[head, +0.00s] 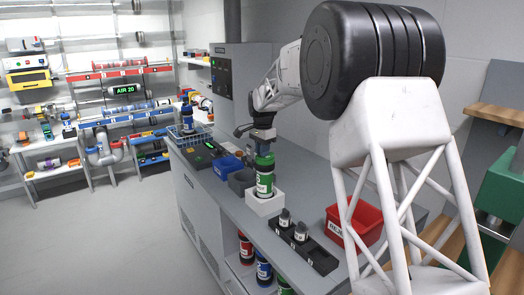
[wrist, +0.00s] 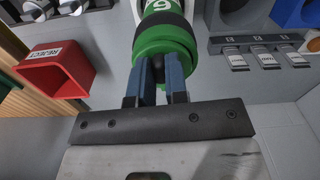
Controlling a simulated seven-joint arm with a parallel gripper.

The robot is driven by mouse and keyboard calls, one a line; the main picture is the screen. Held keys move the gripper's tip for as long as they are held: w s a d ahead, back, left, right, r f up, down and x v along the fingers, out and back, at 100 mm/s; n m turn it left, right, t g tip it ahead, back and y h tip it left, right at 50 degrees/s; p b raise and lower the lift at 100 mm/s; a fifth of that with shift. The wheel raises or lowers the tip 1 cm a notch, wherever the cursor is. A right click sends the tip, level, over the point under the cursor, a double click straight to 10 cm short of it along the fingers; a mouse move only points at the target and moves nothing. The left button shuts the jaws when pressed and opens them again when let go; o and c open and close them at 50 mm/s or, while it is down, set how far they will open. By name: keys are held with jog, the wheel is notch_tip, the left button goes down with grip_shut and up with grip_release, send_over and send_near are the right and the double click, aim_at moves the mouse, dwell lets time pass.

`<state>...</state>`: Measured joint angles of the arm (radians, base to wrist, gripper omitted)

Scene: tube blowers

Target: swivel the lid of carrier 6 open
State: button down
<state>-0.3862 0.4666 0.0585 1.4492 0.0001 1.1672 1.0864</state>
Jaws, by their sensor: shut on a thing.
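In the wrist view the green lid (wrist: 163,40) fills the top middle. The blue fingers of my gripper (wrist: 159,72) are shut on a small dark piece at the lid's near edge. The fingers partly hide the lid, and I cannot see whether it is turned.
A grey bin (head: 241,181) and a blue bin (head: 228,168) stand behind the carrier. Several carriers, one blue (head: 264,270), sit on a lower shelf.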

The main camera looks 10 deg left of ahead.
aim_at(272, 160)
jog(key=n, duration=0.1)
jog(key=d+n, duration=0.1)
jog(key=shift+s+n, duration=0.35)
jog(key=shift+n, duration=0.05)
jog(key=n, duration=0.1)
jog(key=d+n, duration=0.1)
jog(key=n, duration=0.1)
jog(key=shift+s+d+n, duration=0.2)
jog(key=shift+d+n, duration=0.05)
jog(key=shift+n, duration=0.05)
jog(key=d+n, duration=0.1)
jog(key=n, duration=0.1)
jog(key=shift+d+n, duration=0.1)
jog(key=shift+n, duration=0.2)
jog(key=w+d+n, duration=0.4)
jog(key=n, duration=1.2)
jog(key=shift+w+d, duration=0.25)
jog(key=shift+w, duration=0.1)
